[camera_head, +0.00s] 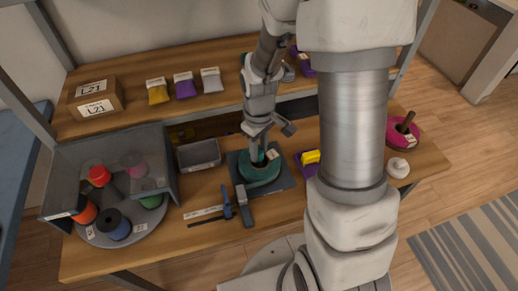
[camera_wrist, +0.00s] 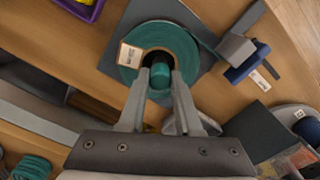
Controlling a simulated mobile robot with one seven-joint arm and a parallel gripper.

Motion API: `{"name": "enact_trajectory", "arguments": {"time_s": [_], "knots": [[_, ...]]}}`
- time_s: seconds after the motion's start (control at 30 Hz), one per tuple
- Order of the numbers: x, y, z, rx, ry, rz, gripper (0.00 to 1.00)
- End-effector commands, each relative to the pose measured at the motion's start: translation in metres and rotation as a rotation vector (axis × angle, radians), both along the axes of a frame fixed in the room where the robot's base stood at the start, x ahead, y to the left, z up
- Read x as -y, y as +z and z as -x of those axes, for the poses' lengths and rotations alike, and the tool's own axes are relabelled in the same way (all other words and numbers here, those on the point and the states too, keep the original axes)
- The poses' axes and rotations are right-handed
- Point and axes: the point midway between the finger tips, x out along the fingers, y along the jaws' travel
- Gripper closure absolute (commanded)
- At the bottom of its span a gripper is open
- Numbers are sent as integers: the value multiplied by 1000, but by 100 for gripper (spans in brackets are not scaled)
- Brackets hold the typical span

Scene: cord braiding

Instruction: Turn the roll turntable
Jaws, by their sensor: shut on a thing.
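The grey round turntable (camera_head: 148,222) stands at the left of the table in the head view, partly inside a grey walled housing (camera_head: 166,152). It carries several rolls, among them a red one (camera_head: 99,175), an orange one (camera_head: 86,212), a blue one (camera_head: 114,226) and a green one (camera_head: 151,199). My gripper (camera_head: 257,156) is well to the right of the turntable, over a teal coil (camera_head: 262,176) on a dark plate.
A grey tray (camera_head: 198,155) lies between housing and coil. A blue-handled clamp tool (camera_head: 228,203) and dark strips lie in front. A purple tray with yellow pieces (camera_head: 311,158) and a magenta coil (camera_head: 402,134) are to the right. A shelf above holds a box (camera_head: 95,98) and packets.

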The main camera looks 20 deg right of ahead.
Motion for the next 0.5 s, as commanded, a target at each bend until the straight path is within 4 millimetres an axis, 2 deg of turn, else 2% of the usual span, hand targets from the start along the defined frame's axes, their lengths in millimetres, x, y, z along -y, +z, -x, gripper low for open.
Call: {"name": "enact_trajectory", "arguments": {"time_s": [0.5], "knots": [[0, 1, -1, 3, -259, 1, 100]]}}
